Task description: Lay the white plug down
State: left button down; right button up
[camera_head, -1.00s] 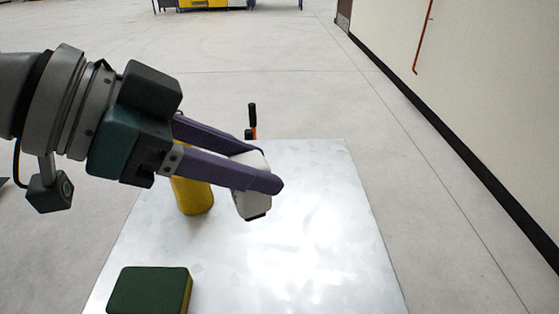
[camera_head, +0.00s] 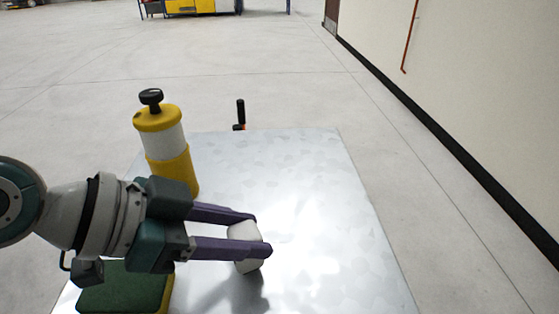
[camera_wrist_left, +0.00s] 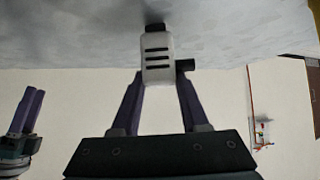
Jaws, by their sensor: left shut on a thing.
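The white plug (camera_head: 245,232) is between the purple fingers of my left gripper (camera_head: 258,235), over the metal sheet tabletop (camera_head: 320,190). My left gripper is shut on it. In the left wrist view the plug (camera_wrist_left: 157,58) shows dark slots, a black end toward the tabletop and a dark stub on one side. A shadow lies close to the black end; I cannot tell if it touches. The fingers hide part of the plug in the head view. My right gripper (camera_wrist_left: 28,112) shows only at the left edge of the left wrist view, its opening unclear.
A yellow and white canister (camera_head: 168,140) with a black knob stands behind my left arm. A green and yellow sponge-like block (camera_head: 125,288) lies at the front left, partly under the arm. A black-handled tool (camera_head: 240,114) is at the back edge. The table's right side is clear.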

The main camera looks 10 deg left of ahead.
pick_arm(q)
jog(key=shift+f, duration=0.1)
jog(key=shift+f, duration=0.15)
jog(key=shift+c, duration=2.1)
grip_release()
